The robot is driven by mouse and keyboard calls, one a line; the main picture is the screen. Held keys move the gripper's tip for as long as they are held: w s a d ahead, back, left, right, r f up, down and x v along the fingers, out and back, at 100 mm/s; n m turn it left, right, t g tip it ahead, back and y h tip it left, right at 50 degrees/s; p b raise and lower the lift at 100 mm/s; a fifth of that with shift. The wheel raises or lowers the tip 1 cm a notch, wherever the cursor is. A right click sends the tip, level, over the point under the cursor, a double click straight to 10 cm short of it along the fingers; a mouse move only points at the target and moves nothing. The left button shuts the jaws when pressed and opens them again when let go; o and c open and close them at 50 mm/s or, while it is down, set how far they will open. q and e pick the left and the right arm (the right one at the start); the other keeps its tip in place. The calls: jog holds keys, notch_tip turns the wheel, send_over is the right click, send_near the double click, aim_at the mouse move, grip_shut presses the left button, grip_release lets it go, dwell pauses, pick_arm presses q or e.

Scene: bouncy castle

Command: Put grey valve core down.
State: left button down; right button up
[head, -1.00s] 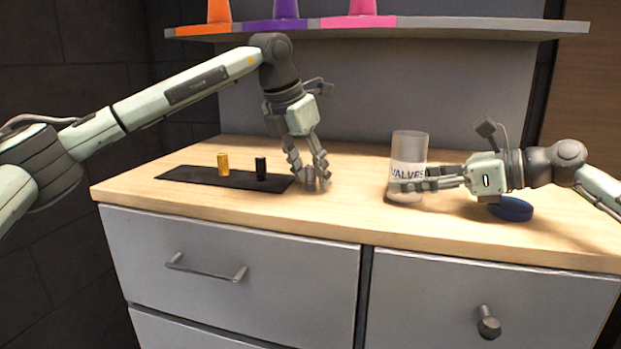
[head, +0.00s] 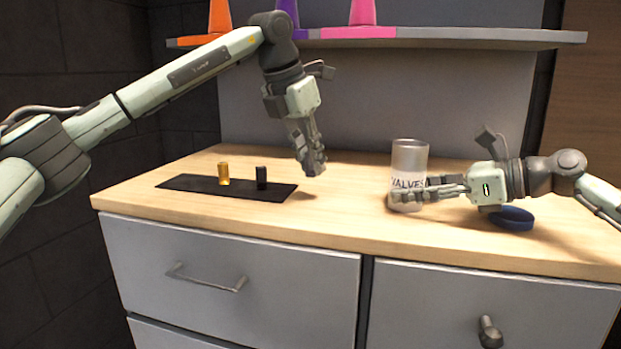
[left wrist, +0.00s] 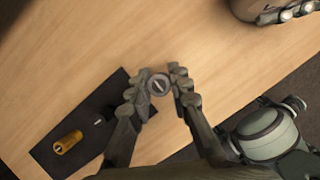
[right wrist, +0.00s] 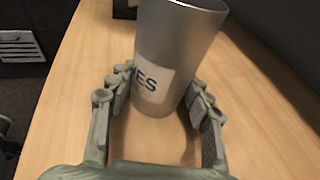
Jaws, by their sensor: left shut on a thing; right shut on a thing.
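The grey valve core (left wrist: 158,84) is a small round cylinder between the fingers of my left gripper in the left wrist view. In the head view my left gripper (head: 312,167) is shut on it, just above the counter to the right of the black mat (head: 207,185), and its fingers mostly hide the core. My right gripper (head: 410,193) is shut on a grey jar (head: 410,157) labelled "VALVES". The jar also shows in the right wrist view (right wrist: 178,45), standing between the fingers.
A gold valve core (head: 223,174) and a black valve core (head: 261,178) stand on the mat. A blue lid (head: 514,219) lies under my right wrist. The wooden counter (head: 340,215) is clear between the mat and the jar. A shelf (head: 455,38) with coloured cones hangs behind.

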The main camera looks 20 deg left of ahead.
pick_arm(q)
notch_tip(320, 180, up, 6)
jog(key=shift+f, duration=0.2)
jog(key=w+d+r, duration=0.2)
jog(key=d+r, duration=0.5)
jog(key=d, duration=0.3)
notch_tip(320, 180, up, 4)
jog(key=f, duration=0.1)
send_over(409, 157)
jog(key=w, duration=0.3)
notch_tip(409, 157, down, 9)
jog(key=shift+d, duration=0.1)
jog(key=c, duration=1.3)
grip_release()
